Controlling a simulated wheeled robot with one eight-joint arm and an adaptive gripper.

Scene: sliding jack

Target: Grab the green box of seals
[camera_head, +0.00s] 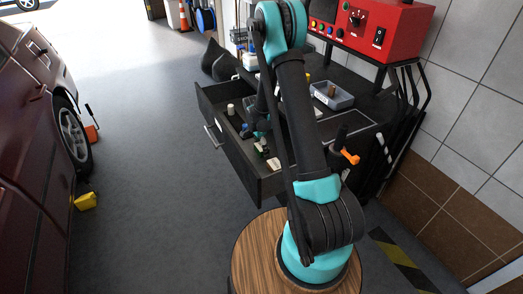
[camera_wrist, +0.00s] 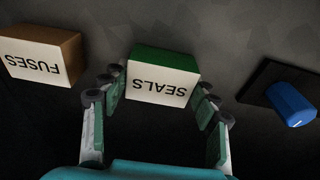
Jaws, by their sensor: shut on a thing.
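The green box of seals (camera_wrist: 165,62) is in the middle of the wrist view, with its white "SEALS" label upside down in the picture. My gripper (camera_wrist: 161,83) has one finger on each side of the box and is shut on it. In the head view my arm reaches over the open drawer (camera_head: 240,150), and its end is partly hidden behind the upper links. I cannot make out the green box clearly in the head view.
A brown box labelled "FUSES" (camera_wrist: 42,54) lies left of the seals box, and a blue knob-like thing (camera_wrist: 290,104) lies to the right. Several small items lie in the drawer. A red machine (camera_head: 385,30) stands on the bench behind. A dark red car (camera_head: 35,130) is at the left.

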